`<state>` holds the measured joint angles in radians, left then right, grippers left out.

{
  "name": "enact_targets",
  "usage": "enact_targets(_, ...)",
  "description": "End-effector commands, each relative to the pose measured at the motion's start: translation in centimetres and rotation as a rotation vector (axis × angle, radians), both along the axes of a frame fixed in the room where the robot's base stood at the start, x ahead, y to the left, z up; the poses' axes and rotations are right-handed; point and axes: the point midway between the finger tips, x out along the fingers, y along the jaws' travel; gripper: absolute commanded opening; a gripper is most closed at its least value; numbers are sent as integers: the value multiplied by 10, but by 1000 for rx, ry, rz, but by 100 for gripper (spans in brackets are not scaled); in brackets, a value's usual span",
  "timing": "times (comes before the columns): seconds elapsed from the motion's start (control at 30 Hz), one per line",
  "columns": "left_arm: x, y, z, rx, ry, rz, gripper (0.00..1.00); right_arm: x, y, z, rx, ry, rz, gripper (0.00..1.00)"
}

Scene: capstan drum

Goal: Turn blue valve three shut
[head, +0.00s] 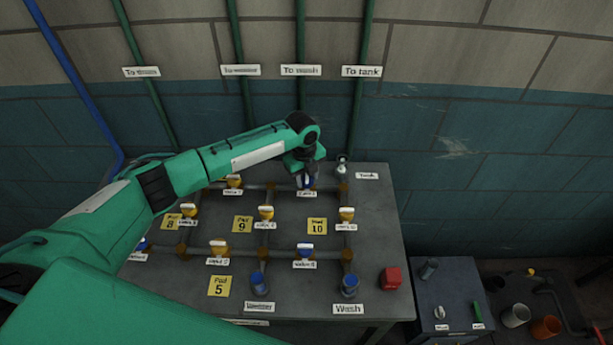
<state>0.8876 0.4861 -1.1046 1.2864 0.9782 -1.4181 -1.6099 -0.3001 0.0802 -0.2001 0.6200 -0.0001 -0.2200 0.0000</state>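My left arm reaches in from the left, and its dark gripper (305,180) points down over a blue valve (307,184) at the back of the pipe grid. The gripper covers much of this valve, and I cannot tell whether the fingers touch it or how far they are open. A small label below it is too blurred to read surely. Another blue valve (305,250) sits at the front with a pale handle. A third blue valve (142,245) shows at the left, partly beside my arm. My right gripper is not in view.
Several yellow valves, one at the right (347,214), share the grey table (385,235) with yellow pad notes. A red block (391,278) and a blue fitting (350,285) stand near the front. A side cabinet (450,285) stands right; green pipes (301,110) climb the wall.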

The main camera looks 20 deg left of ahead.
Motion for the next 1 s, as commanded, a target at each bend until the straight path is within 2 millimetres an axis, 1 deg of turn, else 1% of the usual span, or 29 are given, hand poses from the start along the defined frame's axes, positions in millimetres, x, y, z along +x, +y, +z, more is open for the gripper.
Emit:
enact_targets(0.03, 0, 0, 0, 0, 0, 0, 53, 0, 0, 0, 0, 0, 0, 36)
enact_targets(0.07, 0, 0, 0, 0, 0, 0, 59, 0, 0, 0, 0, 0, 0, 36)
enact_targets(0.37, 0, 0, 1, 0, 0, 1, 59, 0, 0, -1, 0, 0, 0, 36)
enact_targets(0.47, 0, 1, 7, -1, -2, 2, 59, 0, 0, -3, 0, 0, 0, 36)
enact_targets(0.57, 0, 2, 20, -1, -2, 2, 59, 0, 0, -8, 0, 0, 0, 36)
enact_targets(0.8, -3, 4, 75, -1, -6, 0, 59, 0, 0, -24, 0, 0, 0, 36)
enact_targets(1.0, -6, 6, 114, 0, -4, 0, 59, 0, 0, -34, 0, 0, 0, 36)
